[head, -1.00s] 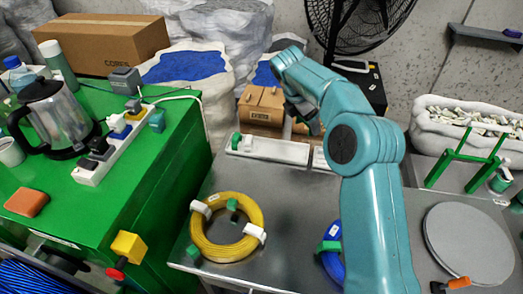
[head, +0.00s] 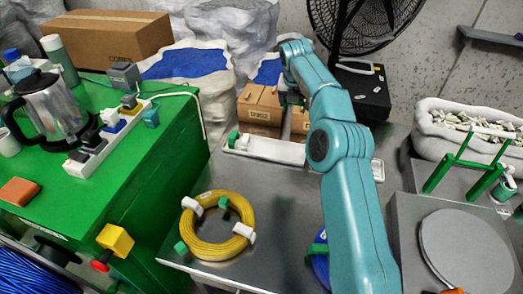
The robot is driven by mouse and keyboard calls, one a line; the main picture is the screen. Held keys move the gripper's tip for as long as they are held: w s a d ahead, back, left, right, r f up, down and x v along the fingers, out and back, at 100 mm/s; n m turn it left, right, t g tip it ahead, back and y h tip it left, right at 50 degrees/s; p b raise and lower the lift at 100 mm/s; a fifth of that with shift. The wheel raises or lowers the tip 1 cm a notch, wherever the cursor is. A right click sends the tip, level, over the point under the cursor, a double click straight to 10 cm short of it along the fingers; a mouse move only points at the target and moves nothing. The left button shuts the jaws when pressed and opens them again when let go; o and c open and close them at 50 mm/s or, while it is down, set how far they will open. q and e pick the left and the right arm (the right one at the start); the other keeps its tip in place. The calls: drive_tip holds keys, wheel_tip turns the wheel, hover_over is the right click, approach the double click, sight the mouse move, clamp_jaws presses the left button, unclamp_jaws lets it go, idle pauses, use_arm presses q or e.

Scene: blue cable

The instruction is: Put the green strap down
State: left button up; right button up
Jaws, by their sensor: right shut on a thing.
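My right gripper (head: 291,99) is small and dark at the end of the teal arm, over the brown cartons behind the metal table. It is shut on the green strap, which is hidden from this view. A blue cable coil (head: 319,268) lies on the table, mostly covered by my arm, with a green strap (head: 317,249) around its visible side. A yellow cable coil (head: 207,250) lies to its left with green and white straps on it. A white tray (head: 270,148) at the table's back edge has a green piece (head: 233,139) at its left end. My left gripper is out of view.
A green bench (head: 150,175) at left holds a kettle (head: 58,115) and a power strip (head: 110,140). Brown cartons (head: 262,104) and a black fan (head: 362,22) stand behind. A round grey plate (head: 465,250) is at right. The table between the yellow coil and my arm is clear.

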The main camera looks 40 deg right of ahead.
drive_tip(key=shift+w+f, duration=0.2)
drive_tip(key=shift+f, duration=0.3)
wheel_tip(320, 180, down, 2)
drive_tip(key=shift+f, duration=0.2)
drive_tip(key=b, duration=0.2)
hover_over(288, 157)
drive_tip(key=a, duration=0.1)
drive_tip(key=f, duration=1)
drive_tip(key=s+f, duration=0.1)
drive_tip(key=f, duration=0.4)
drive_tip(key=shift+f, duration=0.15)
wheel_tip(288, 157, down, 5)
drive_tip(key=shift+w+f, duration=0.1)
drive_tip(key=shift+f, duration=0.05)
